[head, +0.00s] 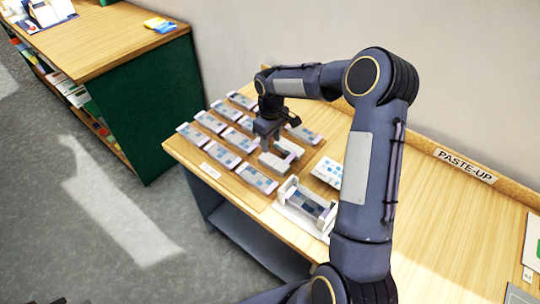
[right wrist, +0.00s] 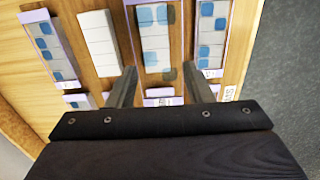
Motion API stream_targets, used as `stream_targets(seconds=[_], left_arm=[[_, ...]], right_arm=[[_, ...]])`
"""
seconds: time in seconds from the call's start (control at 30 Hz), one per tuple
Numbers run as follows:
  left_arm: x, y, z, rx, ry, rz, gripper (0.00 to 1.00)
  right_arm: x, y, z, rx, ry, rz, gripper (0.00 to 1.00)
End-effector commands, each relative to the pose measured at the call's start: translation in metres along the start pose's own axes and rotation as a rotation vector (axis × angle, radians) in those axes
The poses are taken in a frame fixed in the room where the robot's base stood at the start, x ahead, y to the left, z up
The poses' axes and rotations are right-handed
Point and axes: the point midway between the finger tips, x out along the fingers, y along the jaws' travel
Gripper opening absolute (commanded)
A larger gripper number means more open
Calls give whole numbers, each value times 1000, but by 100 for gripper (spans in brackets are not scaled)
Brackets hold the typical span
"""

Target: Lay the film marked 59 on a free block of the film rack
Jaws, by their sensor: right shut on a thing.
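The film rack (head: 232,183) is a wooden board with several pale blocks on the table. Most blocks carry films with blue-grey squares; one plain white block (right wrist: 98,42) shows no squares in the right wrist view. My right gripper (head: 267,146) points down over the rack, above a whitish block (head: 273,163). In the right wrist view, its fingers (right wrist: 160,88) stand apart, with a clear film (right wrist: 167,74) with blue squares apparently between them. The number 59 is not readable. My left gripper is not in view.
A white frame (head: 306,208) with a patterned piece in it stands at the rack's right. A card with blue squares (head: 328,172) lies behind it. A PASTE-UP sign (head: 465,167) marks the back ledge. The table's right part is mostly clear. A green cabinet (head: 155,105) stands at left.

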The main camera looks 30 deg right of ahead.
Motion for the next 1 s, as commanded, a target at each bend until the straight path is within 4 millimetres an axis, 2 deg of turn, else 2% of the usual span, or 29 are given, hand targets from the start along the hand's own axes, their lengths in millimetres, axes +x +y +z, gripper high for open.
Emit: stream_targets(seconds=[0.1,0.37,1.0], left_arm=[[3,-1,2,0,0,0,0],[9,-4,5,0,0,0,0],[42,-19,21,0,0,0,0]], right_arm=[[4,7,-4,1,0,-1,25],[15,8,-4,0,-1,-2,25],[71,8,-4,1,0,-1,25]])
